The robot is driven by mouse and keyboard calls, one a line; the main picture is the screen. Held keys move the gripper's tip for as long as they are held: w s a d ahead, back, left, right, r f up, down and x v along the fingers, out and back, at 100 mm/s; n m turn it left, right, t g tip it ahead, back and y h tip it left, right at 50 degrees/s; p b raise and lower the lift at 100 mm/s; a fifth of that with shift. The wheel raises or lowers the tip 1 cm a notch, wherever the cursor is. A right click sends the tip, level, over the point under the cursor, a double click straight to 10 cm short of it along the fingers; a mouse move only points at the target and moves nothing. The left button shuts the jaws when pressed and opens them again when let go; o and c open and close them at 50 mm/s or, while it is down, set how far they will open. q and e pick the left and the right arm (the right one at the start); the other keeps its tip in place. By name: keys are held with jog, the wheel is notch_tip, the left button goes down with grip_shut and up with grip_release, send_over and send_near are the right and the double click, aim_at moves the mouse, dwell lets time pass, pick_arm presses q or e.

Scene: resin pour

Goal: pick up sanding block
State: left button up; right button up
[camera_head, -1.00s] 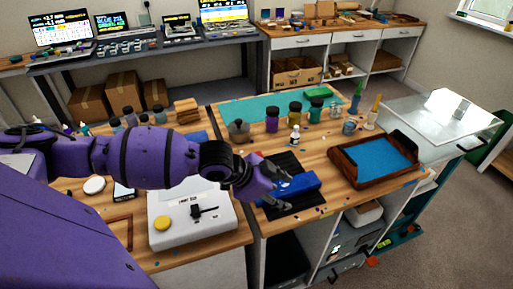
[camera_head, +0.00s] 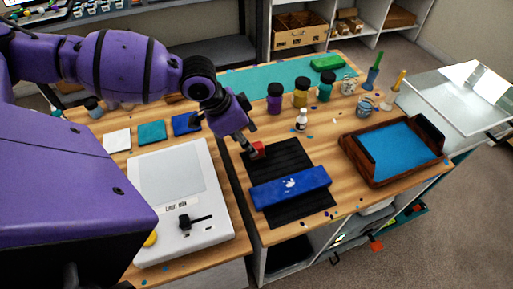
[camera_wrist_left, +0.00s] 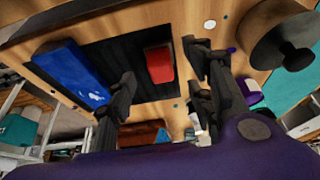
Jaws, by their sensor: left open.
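A small red block (camera_head: 258,149) lies at the back edge of a black ribbed mat (camera_head: 286,160) on the wooden bench. A long blue block (camera_head: 290,187) with a white mark lies across the front of the mat. I cannot tell for certain which is the sanding block. My left gripper (camera_head: 249,150) is low at the red block, hiding part of it. In the left wrist view its fingers (camera_wrist_left: 159,66) are open, with the red block (camera_wrist_left: 159,64) showing between them. The blue block (camera_wrist_left: 70,72) is to the left there. My right gripper is not in view.
Several dark-lidded jars (camera_head: 300,93) and a small white bottle (camera_head: 301,120) stand behind the mat. A wooden tray with a blue bottom (camera_head: 372,181) is to the right. A white device (camera_head: 205,235) is to the left. A grey knobbed pot (camera_wrist_left: 265,38) is close by the right finger.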

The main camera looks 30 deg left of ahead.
pick_arm(q)
jog(key=x, duration=0.4)
jog(key=shift+w+d+r, duration=0.1)
jog(key=shift+w+d, duration=0.05)
jog(key=shift+d, duration=0.05)
jog(key=shift+w+f, duration=0.15)
jog(key=shift+f, duration=0.2)
jog(key=shift+c, duration=1.2)
jog(key=c, duration=0.9)
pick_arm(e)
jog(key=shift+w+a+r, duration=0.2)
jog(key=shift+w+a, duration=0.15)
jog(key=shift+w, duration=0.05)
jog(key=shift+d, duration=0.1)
